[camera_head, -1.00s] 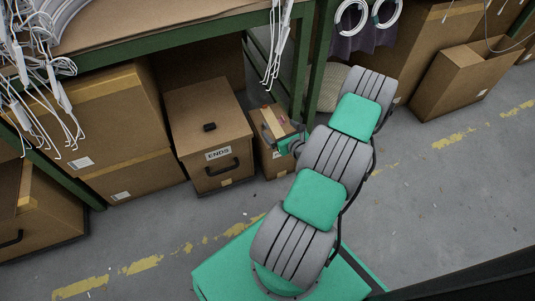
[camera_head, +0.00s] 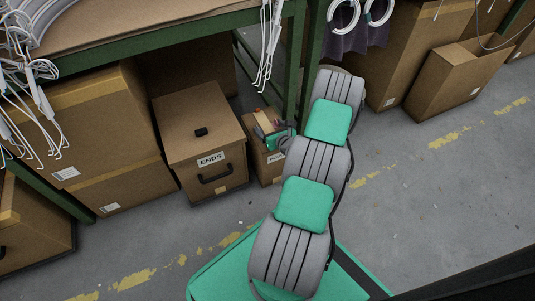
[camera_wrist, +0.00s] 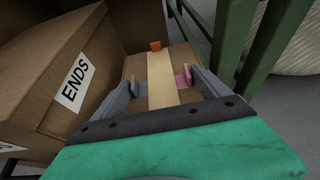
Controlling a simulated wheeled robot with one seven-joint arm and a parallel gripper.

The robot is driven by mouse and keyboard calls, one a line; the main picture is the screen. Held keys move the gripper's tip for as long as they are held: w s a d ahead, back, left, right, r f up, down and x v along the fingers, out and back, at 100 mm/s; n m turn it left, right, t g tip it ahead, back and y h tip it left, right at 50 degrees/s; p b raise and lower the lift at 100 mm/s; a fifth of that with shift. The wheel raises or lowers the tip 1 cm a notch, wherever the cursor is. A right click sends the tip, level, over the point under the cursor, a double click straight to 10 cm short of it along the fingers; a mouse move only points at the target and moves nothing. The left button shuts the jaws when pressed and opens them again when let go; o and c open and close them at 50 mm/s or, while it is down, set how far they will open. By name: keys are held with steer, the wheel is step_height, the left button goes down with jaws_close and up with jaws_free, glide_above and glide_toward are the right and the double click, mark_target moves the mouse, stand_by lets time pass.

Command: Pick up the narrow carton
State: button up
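The narrow carton (camera_head: 266,170) stands on the floor between the box marked ENDS and the green shelf post. It is brown, with a pale label on its front. In the wrist view, the carton (camera_wrist: 137,66) has a cream tape strip along its top, with a small orange item at its far end and a pink item near the right finger. My gripper (camera_wrist: 161,84) is open, its grey fingers either side of the strip. In the head view, my gripper (camera_head: 274,137) is at the carton's top, partly hidden by my arm. I cannot tell whether the fingers touch the carton.
The ENDS box (camera_head: 210,188) stands close on the left, with a small black item on its lid. The green shelf post (camera_head: 312,60) rises close behind and to the right. Open floor (camera_head: 410,185) lies right.

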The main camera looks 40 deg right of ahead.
steer(key=c, duration=1.6)
steer(key=shift+d+r, duration=0.1)
steer(key=shift+r, duration=0.05)
steer(key=shift+c, duration=0.3)
